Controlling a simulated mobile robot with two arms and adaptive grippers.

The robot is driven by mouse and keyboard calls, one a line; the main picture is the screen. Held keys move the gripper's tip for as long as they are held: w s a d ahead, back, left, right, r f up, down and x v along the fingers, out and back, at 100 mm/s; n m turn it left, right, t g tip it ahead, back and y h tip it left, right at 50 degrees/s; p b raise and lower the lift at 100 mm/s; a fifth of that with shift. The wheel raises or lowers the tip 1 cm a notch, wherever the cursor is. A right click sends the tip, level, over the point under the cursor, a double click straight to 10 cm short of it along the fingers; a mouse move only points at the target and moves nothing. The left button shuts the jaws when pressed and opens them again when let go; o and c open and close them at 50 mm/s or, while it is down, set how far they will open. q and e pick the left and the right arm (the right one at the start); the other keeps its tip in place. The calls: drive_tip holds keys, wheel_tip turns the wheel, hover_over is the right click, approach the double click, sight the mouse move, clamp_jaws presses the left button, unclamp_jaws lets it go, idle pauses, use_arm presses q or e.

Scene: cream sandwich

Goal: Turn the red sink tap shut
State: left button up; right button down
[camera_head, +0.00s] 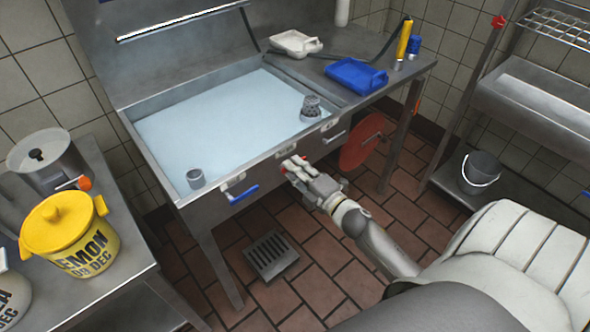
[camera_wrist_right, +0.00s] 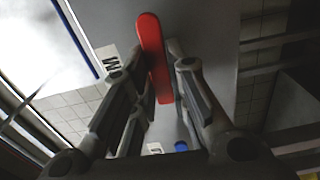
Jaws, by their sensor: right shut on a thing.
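The red sink tap (camera_head: 288,155) is on the front face of the steel sink (camera_head: 262,166), right of the blue tap lever (camera_head: 245,194). In the head view my right gripper (camera_head: 292,164) is at the red tap and mostly covers it. In the right wrist view the long red lever (camera_wrist_right: 152,45) stands between the two fingers of my right gripper (camera_wrist_right: 157,62). The fingers are shut on it. The lever's lower end and its mount are hidden. My left gripper is not in view.
The sink basin holds pale blue liquid (camera_head: 215,125). A large red disc (camera_head: 362,143) is under the counter, right of my gripper. A yellow lemon tub (camera_head: 70,235) stands on the left table. A floor drain (camera_head: 270,256) lies below. A grey bucket (camera_head: 480,172) sits at the right.

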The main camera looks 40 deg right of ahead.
drive_tip(key=shift+n, duration=0.4)
drive_tip(key=c, duration=1.4)
unclamp_jaws()
drive_tip(key=s, duration=1.2)
drive_tip(key=shift+d, duration=0.4)
